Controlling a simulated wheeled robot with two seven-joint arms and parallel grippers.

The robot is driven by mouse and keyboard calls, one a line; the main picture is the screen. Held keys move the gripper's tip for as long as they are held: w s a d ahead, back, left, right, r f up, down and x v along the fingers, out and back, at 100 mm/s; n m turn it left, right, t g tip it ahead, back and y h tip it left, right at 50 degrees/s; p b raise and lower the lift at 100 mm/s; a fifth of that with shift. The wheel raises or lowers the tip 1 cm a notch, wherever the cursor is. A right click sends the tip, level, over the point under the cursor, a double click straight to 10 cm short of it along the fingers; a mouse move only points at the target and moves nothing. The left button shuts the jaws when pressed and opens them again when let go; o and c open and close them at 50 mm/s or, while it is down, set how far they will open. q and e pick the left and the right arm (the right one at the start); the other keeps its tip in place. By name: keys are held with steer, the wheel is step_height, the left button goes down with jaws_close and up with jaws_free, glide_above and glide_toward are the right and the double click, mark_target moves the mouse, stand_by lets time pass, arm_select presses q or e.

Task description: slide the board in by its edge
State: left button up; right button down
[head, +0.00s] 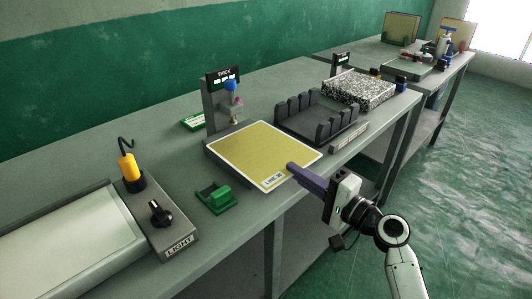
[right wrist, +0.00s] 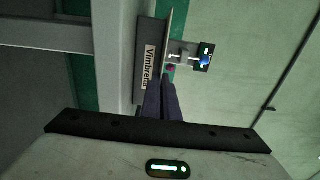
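The flat yellow board (head: 262,152) with a pale rim and a small printed label lies on the bench at the foot of the THICK gauge (head: 222,98). My right gripper (head: 291,166) is at the board's front right edge in the head view, its purple fingers pointing in toward it. In the right wrist view the fingers (right wrist: 162,95) lie close together and look shut. I cannot make out anything between them, nor whether they touch the board. A dark front face with a white Vimbrella label (right wrist: 149,66) is just ahead of them. My left gripper is not in view.
A dark slotted rack (head: 318,122) stands right of the board, with a speckled block (head: 358,88) behind it. A green holder (head: 216,198) sits to the left, near the light box (head: 70,236) and an orange-handled tool (head: 128,168). The floor at right is clear.

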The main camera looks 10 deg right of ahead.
steer(key=shift+b+x, duration=0.55)
steer(key=shift+x, duration=0.9)
steer(key=shift+w, duration=0.15)
steer(key=c, duration=2.1)
jaws_free()
steer(key=v, duration=0.5)
steer(key=shift+s+d, duration=0.15)
steer(key=shift+s, duration=0.05)
